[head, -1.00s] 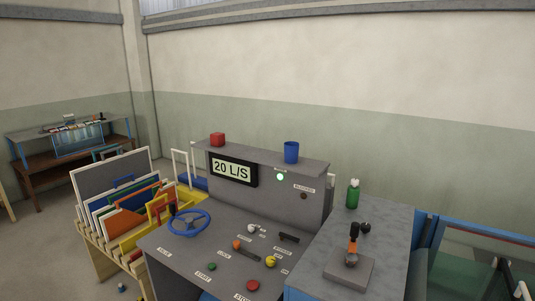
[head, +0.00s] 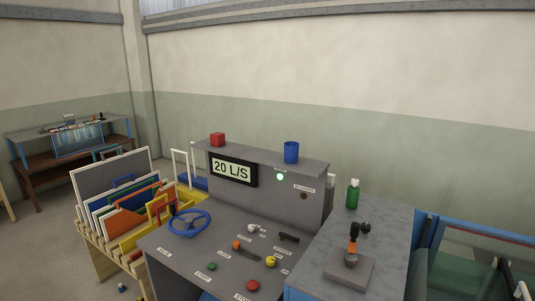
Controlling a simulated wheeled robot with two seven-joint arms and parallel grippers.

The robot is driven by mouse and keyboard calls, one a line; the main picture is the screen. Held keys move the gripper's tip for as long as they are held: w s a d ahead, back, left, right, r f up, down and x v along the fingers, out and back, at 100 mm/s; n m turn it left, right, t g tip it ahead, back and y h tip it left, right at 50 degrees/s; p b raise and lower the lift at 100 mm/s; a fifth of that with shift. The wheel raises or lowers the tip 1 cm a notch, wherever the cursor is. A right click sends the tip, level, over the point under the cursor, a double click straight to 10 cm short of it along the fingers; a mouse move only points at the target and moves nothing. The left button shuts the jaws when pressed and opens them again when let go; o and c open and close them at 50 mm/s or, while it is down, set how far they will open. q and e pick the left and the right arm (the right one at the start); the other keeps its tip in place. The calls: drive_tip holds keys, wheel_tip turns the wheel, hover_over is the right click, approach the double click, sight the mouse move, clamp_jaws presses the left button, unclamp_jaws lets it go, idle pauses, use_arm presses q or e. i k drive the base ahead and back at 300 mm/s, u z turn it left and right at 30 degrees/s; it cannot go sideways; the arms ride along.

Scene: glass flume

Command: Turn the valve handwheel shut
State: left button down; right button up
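The blue valve handwheel (head: 205,228) lies on the left part of the grey control desk (head: 190,257) in the head view. It has a blue ring with dark spokes, and a dark upright piece shows at its far left side. The display (head: 234,171) on the upright panel behind reads 20 L/S. Neither gripper shows in the head view.
The desk also bears an orange-tipped lever (head: 237,245), a yellow knob (head: 270,261), a red button (head: 253,286) and a green button (head: 211,266). A rack of boards (head: 130,215) adjoins on the left.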

sight(189, 222)
drive_tip(key=z, duration=2.95)
drive_tip(key=k, duration=1.7)
drive_tip(key=u, duration=2.85)
drive_tip(key=i, duration=0.5)
drive_tip(key=u, duration=0.05)
